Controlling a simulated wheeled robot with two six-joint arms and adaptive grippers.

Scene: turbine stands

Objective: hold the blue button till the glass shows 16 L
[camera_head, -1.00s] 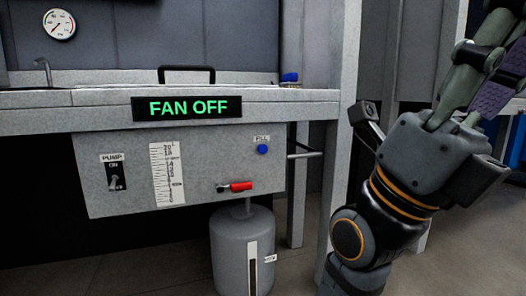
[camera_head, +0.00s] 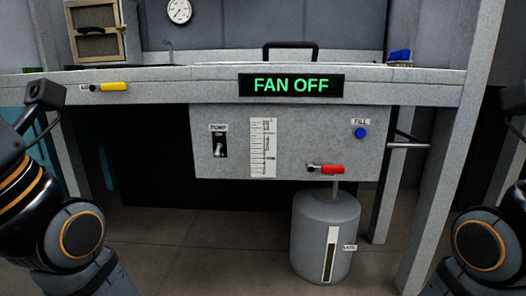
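The blue button (camera_head: 360,132) sits under a FILL label on the grey panel (camera_head: 300,145), at its upper right. The sight glass with its printed scale (camera_head: 263,148) is upright on the panel, left of the middle; its numbers and level are too small to read. A grey tank (camera_head: 325,235) with a narrow vertical window (camera_head: 330,252) stands below the panel. Parts of my two arms show at the left and right edges, well away from the button. Neither gripper's fingers are in the picture.
A pump switch (camera_head: 219,143), a red-handled valve (camera_head: 327,169) and a yellow handle (camera_head: 114,87) are on the stand. A FAN OFF display (camera_head: 291,85) is on the bench edge. A metal bar (camera_head: 408,145) sticks out right of the panel. Floor in front is open.

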